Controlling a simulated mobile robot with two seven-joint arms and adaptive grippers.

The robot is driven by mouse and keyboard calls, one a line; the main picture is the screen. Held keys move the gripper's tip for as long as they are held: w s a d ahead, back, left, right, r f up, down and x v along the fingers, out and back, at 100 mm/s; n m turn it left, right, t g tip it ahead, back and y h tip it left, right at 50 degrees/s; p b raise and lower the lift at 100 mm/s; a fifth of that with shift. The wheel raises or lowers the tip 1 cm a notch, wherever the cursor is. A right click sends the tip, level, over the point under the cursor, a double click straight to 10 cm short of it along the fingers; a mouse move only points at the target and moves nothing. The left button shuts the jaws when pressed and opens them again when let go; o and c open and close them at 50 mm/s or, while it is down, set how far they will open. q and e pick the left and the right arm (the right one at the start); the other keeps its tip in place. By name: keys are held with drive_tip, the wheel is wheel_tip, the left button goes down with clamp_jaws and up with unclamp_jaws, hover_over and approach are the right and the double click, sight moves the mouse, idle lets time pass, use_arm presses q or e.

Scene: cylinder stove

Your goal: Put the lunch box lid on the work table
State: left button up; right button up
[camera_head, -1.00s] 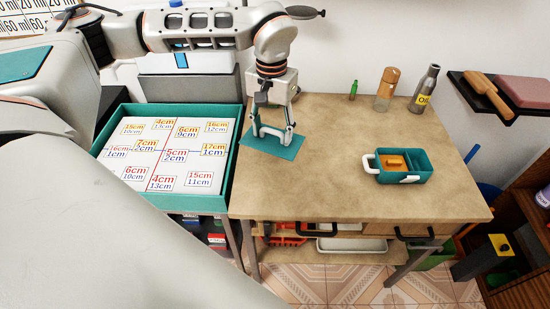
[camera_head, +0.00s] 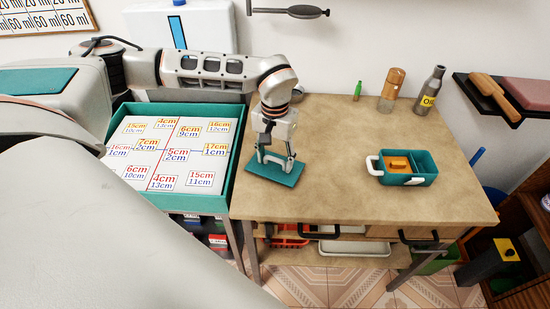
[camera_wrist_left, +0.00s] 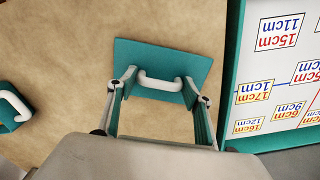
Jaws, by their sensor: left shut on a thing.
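The lunch box lid is a flat teal plate (camera_head: 262,177) with a white handle (camera_wrist_left: 160,82). It is at the left part of the work table (camera_head: 330,190). My left gripper (camera_head: 274,162) points down over it and is shut on the lid, with its fingers at the two ends of the handle in the left wrist view. I cannot tell whether the lid touches the tabletop. The teal lunch box (camera_head: 424,168) stands open on the right of the table, with an orange item (camera_head: 398,162) inside. My right gripper is not in view.
A teal-edged tray (camera_head: 222,203) with number cards adjoins the table on the left. A green bottle (camera_head: 357,90), a wooden-topped jar (camera_head: 390,90) and a grey oil bottle (camera_head: 429,90) stand at the back. The middle of the table is clear.

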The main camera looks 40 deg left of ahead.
use_arm(q)
drive_tip(key=shift+f, duration=0.15)
drive_tip(key=o, duration=1)
wheel_tip(320, 180, up, 12)
drive_tip(key=shift+r+p, duration=0.2)
drive_tip(key=shift+p, duration=0.4)
